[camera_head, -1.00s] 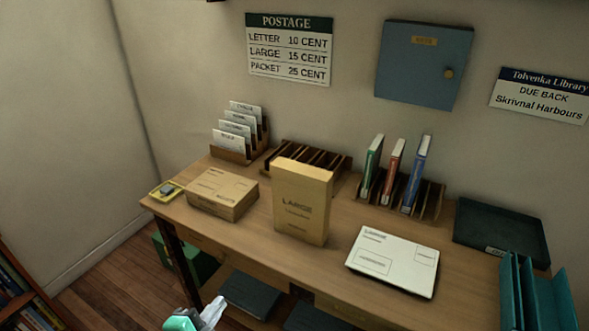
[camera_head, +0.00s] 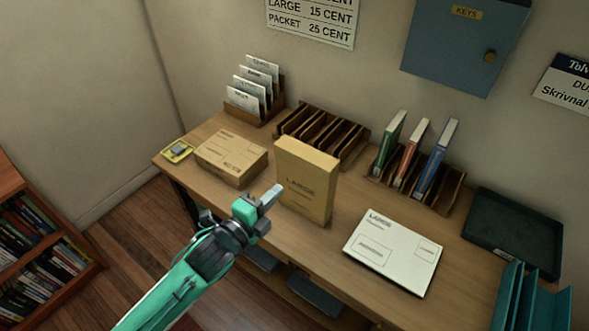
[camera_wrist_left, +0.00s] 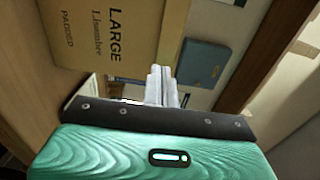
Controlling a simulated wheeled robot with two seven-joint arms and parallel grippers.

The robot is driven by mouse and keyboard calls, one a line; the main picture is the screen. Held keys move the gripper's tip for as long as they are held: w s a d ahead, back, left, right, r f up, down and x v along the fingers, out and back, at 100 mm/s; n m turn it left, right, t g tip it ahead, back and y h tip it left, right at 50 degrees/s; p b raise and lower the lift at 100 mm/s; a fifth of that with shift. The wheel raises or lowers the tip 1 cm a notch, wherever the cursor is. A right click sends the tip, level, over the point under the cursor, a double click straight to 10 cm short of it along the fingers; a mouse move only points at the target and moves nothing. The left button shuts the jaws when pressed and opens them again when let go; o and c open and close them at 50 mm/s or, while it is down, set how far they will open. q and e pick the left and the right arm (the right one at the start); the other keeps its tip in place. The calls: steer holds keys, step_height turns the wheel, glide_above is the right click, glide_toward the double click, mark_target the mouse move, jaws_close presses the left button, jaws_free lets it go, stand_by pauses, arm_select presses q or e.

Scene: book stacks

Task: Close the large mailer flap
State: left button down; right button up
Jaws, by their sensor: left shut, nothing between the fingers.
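The large mailer (camera_head: 306,182) is a tan upright packet marked LARGE, standing near the middle of the desk. It also shows in the left wrist view (camera_wrist_left: 95,35), at the upper left, with its lettering turned sideways. I cannot make out its flap clearly in either view. My left gripper (camera_head: 273,194) is shut and empty, just left of the mailer's front face in the head view; its fingers also show in the wrist view (camera_wrist_left: 161,84). I cannot tell whether it touches the mailer. My right gripper is not in view.
A cardboard box (camera_head: 231,158) lies left of the mailer. A white envelope (camera_head: 393,252) lies to its right. Behind stand an empty slotted rack (camera_head: 322,132), a letter holder (camera_head: 254,92) and a book rack (camera_head: 415,165). A dark tray (camera_head: 513,228) sits at right.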

mark_target(301, 169)
arm_select(q)
steer(key=p+x, duration=0.2)
steer(key=x, duration=0.5)
steer(key=shift+w+d, duration=0.25)
steer(key=shift+w, duration=0.05)
steer(key=shift+w+d+f+b, duration=0.2)
steer(key=shift+f+b, duration=0.15)
steer(key=shift+b, duration=0.4)
steer(key=shift+w+t, duration=0.15)
steer(key=shift+t, duration=0.15)
steer(key=shift+w+d+r, duration=0.1)
